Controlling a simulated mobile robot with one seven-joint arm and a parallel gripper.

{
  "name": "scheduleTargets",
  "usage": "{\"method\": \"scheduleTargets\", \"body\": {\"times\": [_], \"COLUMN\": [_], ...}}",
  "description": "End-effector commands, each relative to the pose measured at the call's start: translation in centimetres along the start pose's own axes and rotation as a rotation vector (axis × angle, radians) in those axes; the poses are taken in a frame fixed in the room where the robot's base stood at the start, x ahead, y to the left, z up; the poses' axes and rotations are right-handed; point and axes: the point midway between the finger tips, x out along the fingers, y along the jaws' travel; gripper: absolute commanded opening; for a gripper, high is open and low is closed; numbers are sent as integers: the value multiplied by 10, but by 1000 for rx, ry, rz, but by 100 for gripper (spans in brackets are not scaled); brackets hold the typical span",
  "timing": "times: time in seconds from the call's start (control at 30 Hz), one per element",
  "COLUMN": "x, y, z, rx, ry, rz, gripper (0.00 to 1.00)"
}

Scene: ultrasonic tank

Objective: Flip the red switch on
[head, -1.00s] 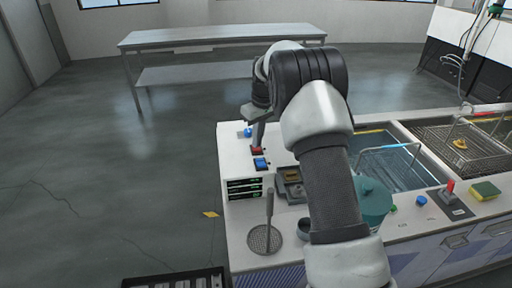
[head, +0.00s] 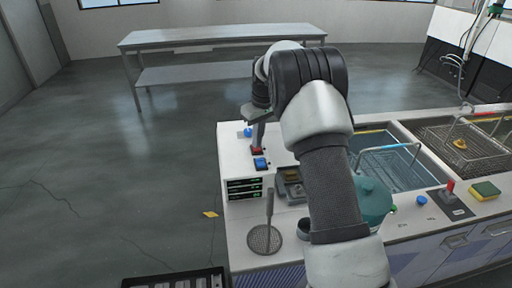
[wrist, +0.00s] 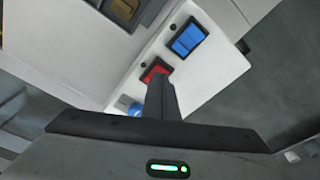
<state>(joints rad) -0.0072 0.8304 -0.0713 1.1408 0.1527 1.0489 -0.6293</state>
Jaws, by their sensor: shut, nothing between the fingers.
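The red switch (head: 257,151) is on the white left end of the tank counter, just behind a blue switch (head: 261,163). In the wrist view the red switch (wrist: 154,70) lies at the fingertips, partly hidden by them, with the blue switch (wrist: 188,39) beside it. My gripper (head: 258,146) points down onto the red switch. The gripper (wrist: 158,80) is shut with nothing in it, and its tips overlap the red switch; I cannot tell whether they press it. Which way the switch is tipped is unclear.
A blue knob (head: 248,132) sits behind the switches. A panel with green displays (head: 244,188) is on the counter's left front.

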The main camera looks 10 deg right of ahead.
Motion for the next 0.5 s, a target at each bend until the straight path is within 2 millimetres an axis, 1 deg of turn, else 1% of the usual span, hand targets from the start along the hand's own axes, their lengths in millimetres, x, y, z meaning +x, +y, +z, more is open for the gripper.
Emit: {"method": "scheduleTargets", "body": {"times": [0.5], "x": [8], "y": [0], "z": [1], "rx": [0], "ry": [0], "rz": [0], "gripper": [0]}}
